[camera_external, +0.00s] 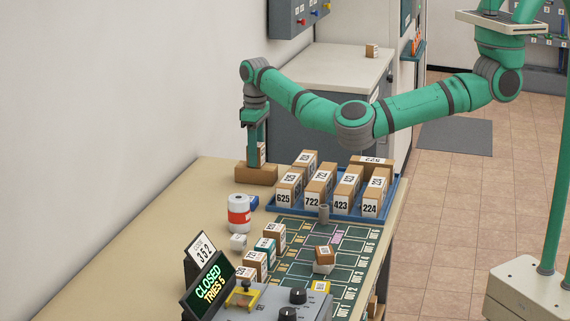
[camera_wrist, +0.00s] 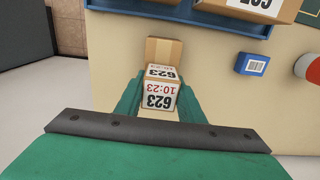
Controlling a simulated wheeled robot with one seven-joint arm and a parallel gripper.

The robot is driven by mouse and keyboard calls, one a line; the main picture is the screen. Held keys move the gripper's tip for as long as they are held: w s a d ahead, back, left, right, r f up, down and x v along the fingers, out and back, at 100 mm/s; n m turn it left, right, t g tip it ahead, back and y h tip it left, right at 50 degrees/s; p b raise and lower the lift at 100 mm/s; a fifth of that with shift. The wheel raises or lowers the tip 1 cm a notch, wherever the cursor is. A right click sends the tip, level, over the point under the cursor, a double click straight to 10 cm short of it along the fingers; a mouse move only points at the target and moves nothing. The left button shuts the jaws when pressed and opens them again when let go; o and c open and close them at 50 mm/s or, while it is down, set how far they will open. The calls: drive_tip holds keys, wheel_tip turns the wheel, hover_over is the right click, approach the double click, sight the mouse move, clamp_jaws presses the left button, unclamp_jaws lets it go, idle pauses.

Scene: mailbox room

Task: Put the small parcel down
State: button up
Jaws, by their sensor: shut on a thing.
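The small parcel (camera_external: 262,153), a brown box with a white label, is between the fingers of my gripper (camera_external: 257,150) at the far left of the table. In the wrist view the parcel (camera_wrist: 158,93) shows labels reading 623 and 10:23, and my gripper (camera_wrist: 157,103) is shut on it from both sides. A wider brown cardboard box (camera_external: 256,175) is right below the parcel in the external view. It also shows just beyond the parcel in the wrist view (camera_wrist: 163,50). I cannot tell whether the parcel touches it.
A blue tray (camera_external: 337,212) with several numbered parcels stands to the right. A white and red roll (camera_external: 239,213) and a small blue box (camera_wrist: 252,64) are near. A green marked mat (camera_external: 343,258) and a display reading CLOSED (camera_external: 209,284) are in front.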

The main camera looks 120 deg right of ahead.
drive_tip(key=o, duration=1.1)
drive_tip(key=shift+f, duration=0.15)
wheel_tip(320, 180, up, 12)
drive_tip(key=shift+r, duration=0.2)
